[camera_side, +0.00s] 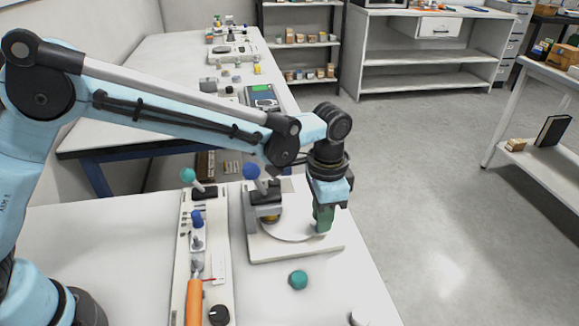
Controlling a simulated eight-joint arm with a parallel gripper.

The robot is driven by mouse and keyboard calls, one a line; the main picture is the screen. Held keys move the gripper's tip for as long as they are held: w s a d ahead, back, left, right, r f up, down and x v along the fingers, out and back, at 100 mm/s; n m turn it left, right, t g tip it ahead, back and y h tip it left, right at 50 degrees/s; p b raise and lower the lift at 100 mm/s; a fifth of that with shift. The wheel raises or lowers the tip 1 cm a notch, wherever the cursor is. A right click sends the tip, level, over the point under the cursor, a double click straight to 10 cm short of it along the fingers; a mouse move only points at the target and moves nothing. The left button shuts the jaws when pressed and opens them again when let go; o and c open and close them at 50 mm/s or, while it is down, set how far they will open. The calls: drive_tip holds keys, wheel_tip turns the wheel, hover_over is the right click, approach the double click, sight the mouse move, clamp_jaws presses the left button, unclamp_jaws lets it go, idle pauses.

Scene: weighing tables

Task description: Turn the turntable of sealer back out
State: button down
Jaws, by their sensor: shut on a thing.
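The sealer stands on a white square base (262,247) on the near table. It has a grey and black press head (263,200) and a lever with a blue ball knob (251,171). Its turntable (290,231) is a round white disc on the base, partly under the head at its left. My gripper (323,224) points down at the right edge of the turntable. Its green fingers are shut at the disc's rim. What exactly sits between the fingertips is too small to see.
Left of the sealer is a long white board (221,262) with a teal-knobbed lever, blue-topped piece and orange-handled tool (194,300). A teal ball (298,280) lies in front of the sealer. A small white object (359,317) is near the front edge. A scale (262,97) is behind.

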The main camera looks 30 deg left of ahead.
sight(308, 197)
drive_tip(key=shift+w+n, duration=0.2)
drive_tip(key=shift+n, duration=0.1)
drive_tip(key=shift+w+a+n, duration=0.15)
drive_tip(key=shift+w+n, duration=0.4)
drive_tip(key=shift+n, duration=0.35)
drive_tip(key=shift+w+a+n, duration=0.1)
drive_tip(key=shift+w+n, duration=0.4)
drive_tip(key=shift+n, duration=0.4)
drive_tip(key=shift+w+a+n, duration=0.4)
drive_tip(key=shift+w+n, duration=0.25)
drive_tip(key=shift+n, duration=0.55)
drive_tip(key=shift+w+a+n, duration=0.4)
drive_tip(key=shift+w+n, duration=0.2)
drive_tip(key=shift+n, duration=0.6)
drive_tip(key=shift+w+a+n, duration=0.4)
drive_tip(key=shift+a+n, duration=0.25)
drive_tip(key=shift+n, duration=0.55)
drive_tip(key=shift+w+a+n, duration=0.4)
drive_tip(key=shift+a+n, duration=0.2)
drive_tip(key=shift+n, duration=0.6)
drive_tip(key=shift+w+a+r+n, duration=0.15)
drive_tip(key=shift+a+n, duration=0.45)
drive_tip(key=shift+n, duration=0.45)
drive_tip(key=shift+w+a+f+n, duration=0.1)
drive_tip(key=shift+a+n, duration=0.5)
drive_tip(key=shift+n, duration=0.45)
drive_tip(key=shift+a, duration=0.15)
drive_tip(key=c, duration=1)
unclamp_jaws()
